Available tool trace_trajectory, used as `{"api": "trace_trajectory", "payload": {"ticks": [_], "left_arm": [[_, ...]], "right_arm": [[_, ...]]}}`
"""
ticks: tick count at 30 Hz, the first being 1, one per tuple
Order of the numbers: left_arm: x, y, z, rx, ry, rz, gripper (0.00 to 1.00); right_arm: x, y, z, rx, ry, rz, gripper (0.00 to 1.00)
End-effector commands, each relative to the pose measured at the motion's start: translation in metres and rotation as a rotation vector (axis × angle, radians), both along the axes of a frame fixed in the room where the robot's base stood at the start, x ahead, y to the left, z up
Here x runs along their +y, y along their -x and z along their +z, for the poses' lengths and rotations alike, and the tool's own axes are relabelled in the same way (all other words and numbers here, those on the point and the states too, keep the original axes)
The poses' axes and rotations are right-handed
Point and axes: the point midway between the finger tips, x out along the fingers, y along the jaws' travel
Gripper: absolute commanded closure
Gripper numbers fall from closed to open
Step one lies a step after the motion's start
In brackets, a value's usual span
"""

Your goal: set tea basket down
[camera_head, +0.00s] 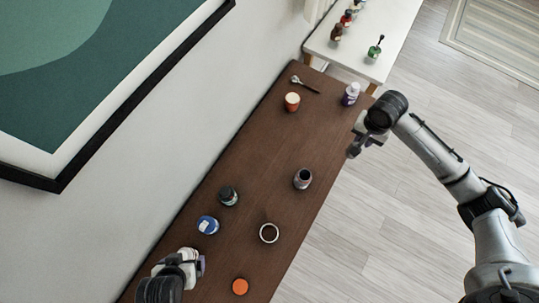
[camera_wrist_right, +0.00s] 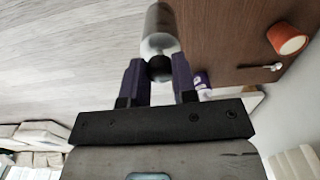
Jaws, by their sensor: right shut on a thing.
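My right gripper (camera_head: 356,146) is at the right edge of the brown table, over the floor side. In the right wrist view its purple fingers (camera_wrist_right: 159,80) are shut on the dark round end of a grey, partly see-through cylinder, which looks like the tea basket (camera_wrist_right: 160,28). The basket is held in the air, clear of the table; in the head view it is mostly hidden by the gripper. My left gripper (camera_head: 190,266) is low at the left end of the table; its finger gap is not clear.
The brown table (camera_head: 262,140) holds a grey open jar (camera_head: 302,179), a white-rimmed cup (camera_head: 269,233), a dark jar (camera_head: 228,195), a blue-lidded jar (camera_head: 207,225), an orange disc (camera_head: 240,286), an orange cup (camera_head: 292,102), a spoon (camera_head: 305,85) and a purple-white bottle (camera_head: 351,94).

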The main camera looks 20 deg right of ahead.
Motion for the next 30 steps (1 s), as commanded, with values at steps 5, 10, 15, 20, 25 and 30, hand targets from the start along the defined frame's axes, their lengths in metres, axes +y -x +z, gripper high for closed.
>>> {"api": "trace_trajectory", "payload": {"ticks": [5,10,15,20,25,30], "left_arm": [[-0.001,0.000,-0.003,-0.001,0.004,0.002,0.10],[-0.003,0.000,-0.004,-0.002,0.011,0.006,0.10],[-0.005,-0.001,-0.007,-0.003,0.016,0.009,0.10],[-0.005,-0.001,-0.010,-0.004,0.015,0.009,0.10],[-0.004,-0.001,-0.013,-0.004,0.012,0.007,0.10],[-0.002,-0.001,-0.014,-0.004,0.006,0.002,0.10]], "right_arm": [[-0.006,0.002,-0.009,-0.002,-0.001,-0.018,1.00],[-0.001,-0.011,-0.016,-0.004,-0.004,-0.019,1.00],[0.012,-0.044,-0.037,-0.003,-0.004,-0.018,1.00],[0.023,-0.073,-0.057,-0.001,-0.003,-0.018,1.00],[0.031,-0.096,-0.071,-0.002,-0.002,-0.018,1.00],[0.035,-0.105,-0.077,-0.001,-0.001,-0.016,1.00]]}}
